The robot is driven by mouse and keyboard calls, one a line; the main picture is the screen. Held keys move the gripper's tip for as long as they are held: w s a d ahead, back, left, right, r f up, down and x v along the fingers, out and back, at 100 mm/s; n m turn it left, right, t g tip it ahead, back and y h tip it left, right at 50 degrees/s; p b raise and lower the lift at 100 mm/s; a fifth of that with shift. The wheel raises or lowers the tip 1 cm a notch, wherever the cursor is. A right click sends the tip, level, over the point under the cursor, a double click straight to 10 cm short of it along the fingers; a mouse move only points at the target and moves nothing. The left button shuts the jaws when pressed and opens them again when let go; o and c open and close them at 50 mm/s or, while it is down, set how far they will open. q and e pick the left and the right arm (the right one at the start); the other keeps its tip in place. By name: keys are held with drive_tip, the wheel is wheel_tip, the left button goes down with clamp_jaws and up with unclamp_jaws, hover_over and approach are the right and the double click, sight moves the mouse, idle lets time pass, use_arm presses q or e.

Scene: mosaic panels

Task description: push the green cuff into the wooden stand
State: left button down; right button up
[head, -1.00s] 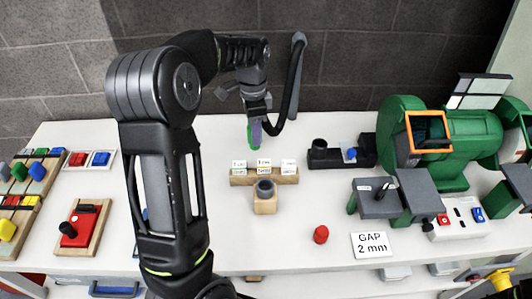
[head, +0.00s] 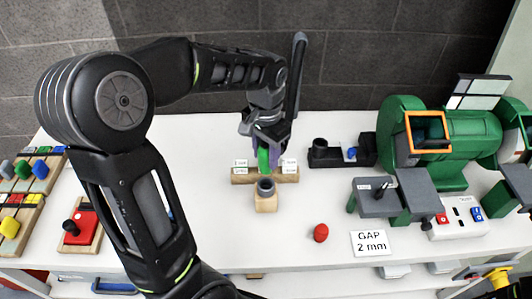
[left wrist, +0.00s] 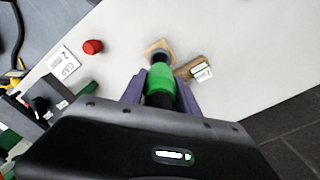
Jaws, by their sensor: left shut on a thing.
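The green cuff (head: 263,159) is held between the purple fingers of my left gripper (head: 264,148). In the left wrist view the cuff (left wrist: 160,79) sits upright-looking between both fingers, with a black part below it. A wooden rail (head: 244,178) with white labels lies behind and under the cuff in the head view; its middle label is hidden. A small wooden block (head: 266,205) with a dark grey round piece on top stands just in front of the rail. In the left wrist view the block (left wrist: 150,48) shows just beyond the cuff. Contact between cuff and wood cannot be told.
A red knob (head: 321,233) and a "GAP 2 mm" card (head: 371,243) lie to the right. A black fixture (head: 325,157) and a green machine (head: 462,138) stand further right. Coloured panels (head: 24,180) fill the left end. The table left of the rail is partly hidden by my arm.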

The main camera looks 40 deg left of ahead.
use_arm(q)
drive_tip(key=shift+f+b, duration=1.65)
drive_tip(key=shift+f, duration=0.7)
drive_tip(key=shift+f+b, duration=1.4)
drive_tip(key=shift+f, duration=0.6)
drive_tip(key=c, duration=0.8)
unclamp_jaws()
drive_tip(key=shift+c, duration=0.2)
wheel_tip(320, 180, up, 8)
drive_tip(key=shift+f, duration=0.1)
